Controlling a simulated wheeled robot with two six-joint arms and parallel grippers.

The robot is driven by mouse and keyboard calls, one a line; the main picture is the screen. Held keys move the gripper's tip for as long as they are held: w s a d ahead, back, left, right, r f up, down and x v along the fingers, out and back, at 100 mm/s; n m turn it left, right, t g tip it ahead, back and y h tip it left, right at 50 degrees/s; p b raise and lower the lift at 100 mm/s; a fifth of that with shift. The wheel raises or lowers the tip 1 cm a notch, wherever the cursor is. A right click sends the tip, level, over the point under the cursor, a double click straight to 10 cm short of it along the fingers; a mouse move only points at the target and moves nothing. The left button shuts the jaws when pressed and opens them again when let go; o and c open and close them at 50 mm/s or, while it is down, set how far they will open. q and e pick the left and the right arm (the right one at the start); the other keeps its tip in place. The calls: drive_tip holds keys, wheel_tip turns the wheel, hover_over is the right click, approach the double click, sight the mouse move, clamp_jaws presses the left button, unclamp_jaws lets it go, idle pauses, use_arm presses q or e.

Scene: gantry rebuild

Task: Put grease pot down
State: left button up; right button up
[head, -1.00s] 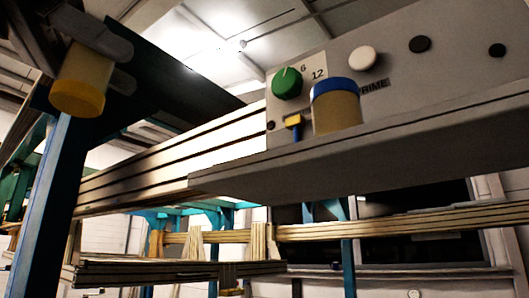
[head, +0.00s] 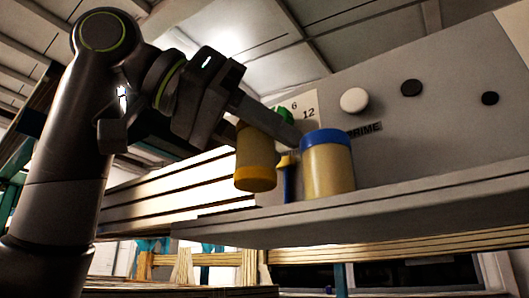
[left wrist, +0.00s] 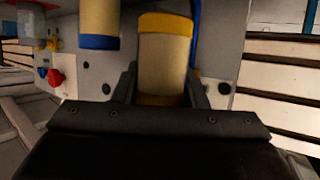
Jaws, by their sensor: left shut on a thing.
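The grease pot (head: 255,165) is cream with an orange-yellow band at its lower end. My left gripper (head: 268,122) is shut on it near its top, and a finger hides part of the pot. In the head view the pot hangs roughly upright by the left end of the grey ledge (head: 400,195). I cannot tell whether its base touches the ledge. The left wrist view shows the pot (left wrist: 165,62) between both fingers, with the scene upside down. My right gripper is not in view.
A blue-lidded cream pot (head: 328,168) stands on the ledge just right of the held pot. A blue-and-yellow tool (head: 287,178) is between them.

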sight(263, 188)
use_arm(q)
drive_tip(key=shift+f, duration=0.95)
drive_tip(key=shift+a+f+p, duration=0.2)
drive_tip(key=shift+f+p, duration=0.15)
drive_tip(key=shift+f, duration=0.45)
drive_tip(key=shift+d, duration=0.1)
drive_tip(key=o, duration=1)
drive_tip(key=shift+o, duration=0.2)
drive_tip(key=shift+r, duration=0.1)
